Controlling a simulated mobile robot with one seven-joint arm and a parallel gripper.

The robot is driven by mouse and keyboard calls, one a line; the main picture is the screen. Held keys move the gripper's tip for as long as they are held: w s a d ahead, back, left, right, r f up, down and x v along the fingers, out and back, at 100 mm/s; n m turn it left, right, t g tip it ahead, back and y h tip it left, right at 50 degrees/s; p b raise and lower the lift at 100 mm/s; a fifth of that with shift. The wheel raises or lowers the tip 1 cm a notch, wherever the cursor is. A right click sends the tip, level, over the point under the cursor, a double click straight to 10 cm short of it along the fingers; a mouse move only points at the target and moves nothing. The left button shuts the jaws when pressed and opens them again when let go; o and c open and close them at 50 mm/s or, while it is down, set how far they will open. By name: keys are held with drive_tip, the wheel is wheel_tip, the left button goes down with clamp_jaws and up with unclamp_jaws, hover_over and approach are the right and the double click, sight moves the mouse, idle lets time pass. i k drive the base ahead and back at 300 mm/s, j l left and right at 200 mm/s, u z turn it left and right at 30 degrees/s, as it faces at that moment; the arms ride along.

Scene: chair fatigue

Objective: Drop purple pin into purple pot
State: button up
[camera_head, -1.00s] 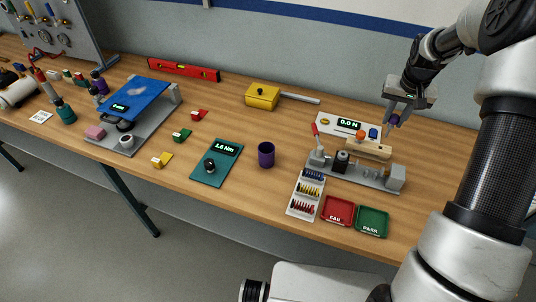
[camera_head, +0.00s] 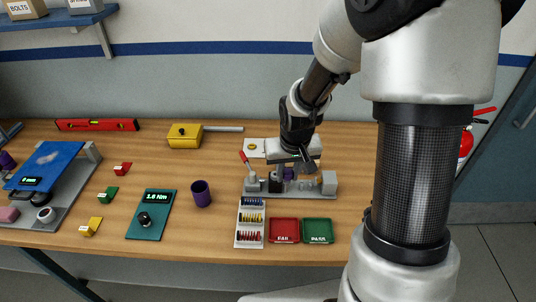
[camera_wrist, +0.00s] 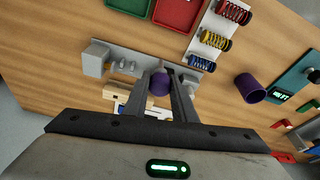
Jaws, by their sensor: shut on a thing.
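My gripper (camera_head: 298,172) is shut on the purple pin (camera_wrist: 160,83), whose rounded purple end shows between the fingers in the wrist view. The pin also shows as a small purple patch in the head view (camera_head: 289,173). My gripper is over the grey test rig (camera_head: 262,193), right of the purple pot. The purple pot (camera_head: 201,194) is an open, upright cup on the table, left of the rig. It also shows in the wrist view (camera_wrist: 248,92), to the right of my gripper. The pin's lower end cannot be made out.
A spring tray (camera_head: 240,238), a red FAIL tray (camera_head: 284,229) and a green PASS tray (camera_head: 318,229) lie in front of the rig. The rig's red lever (camera_head: 245,160) stands up on its left. A teal torque plate (camera_head: 165,204) lies left of the pot.

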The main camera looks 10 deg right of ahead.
sight(204, 201)
drive_tip(key=i+j, duration=0.1)
drive_tip(key=j, duration=0.65)
drive_tip(key=i+j+z, duration=0.1)
drive_tip(key=j, duration=0.65)
drive_tip(key=j+z, duration=0.1)
drive_tip(key=z, duration=1.05)
